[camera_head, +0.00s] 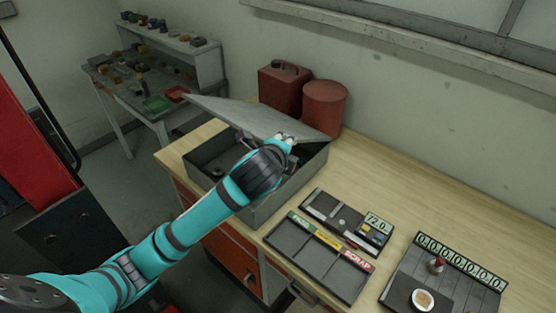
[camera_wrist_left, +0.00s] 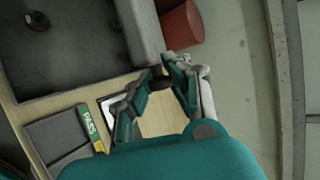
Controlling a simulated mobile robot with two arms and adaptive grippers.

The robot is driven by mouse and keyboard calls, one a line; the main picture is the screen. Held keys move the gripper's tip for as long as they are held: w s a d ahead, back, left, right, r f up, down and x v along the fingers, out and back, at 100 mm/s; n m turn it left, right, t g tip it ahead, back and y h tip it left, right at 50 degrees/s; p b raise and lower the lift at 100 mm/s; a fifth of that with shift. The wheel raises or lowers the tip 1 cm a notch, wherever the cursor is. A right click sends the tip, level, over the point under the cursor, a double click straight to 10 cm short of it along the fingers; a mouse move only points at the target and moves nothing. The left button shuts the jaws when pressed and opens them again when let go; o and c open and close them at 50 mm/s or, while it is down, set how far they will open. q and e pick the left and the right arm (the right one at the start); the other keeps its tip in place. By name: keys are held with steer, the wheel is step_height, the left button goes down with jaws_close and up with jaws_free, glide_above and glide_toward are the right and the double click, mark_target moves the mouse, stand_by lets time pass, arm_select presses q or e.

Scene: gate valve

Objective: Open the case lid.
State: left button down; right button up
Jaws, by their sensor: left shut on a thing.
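The grey metal case (camera_head: 296,188) sits on the wooden workbench. Its lid (camera_head: 245,114) is partly raised, tilted above the open box. In the left wrist view the lid (camera_wrist_left: 140,30) shows edge-on beside the dark inside of the case (camera_wrist_left: 75,50). My left gripper (camera_head: 287,141) is at the lid's front edge near the right corner. In the left wrist view its fingers (camera_wrist_left: 160,77) close on a small dark part at the lid's end; its exact shape is hard to tell. My left arm hides part of the case front. My right gripper is not in view.
A red can (camera_head: 284,88) and a red drum (camera_head: 325,107) stand close behind the case. A sorting tray (camera_head: 315,262), a gauge box (camera_head: 345,222) and a number board (camera_head: 450,275) lie at the right. A small round dark part (camera_wrist_left: 37,20) lies inside the case.

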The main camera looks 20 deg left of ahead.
arm_select(q)
steer(key=shift+w+d+r+g, duration=0.2)
steer(key=shift+w+r, duration=0.2)
steer(key=shift+r, duration=0.2)
steer(key=shift+w+d+r+g, duration=0.1)
steer(key=shift+w+r+g, duration=0.1)
steer(key=shift+w+r, duration=0.25)
steer(key=shift+s+r, duration=0.1)
steer(key=shift+r, duration=0.05)
steer(key=c, duration=1.1)
jaws_free()
steer(key=shift+c, duration=0.2)
steer(key=v, duration=1.2)
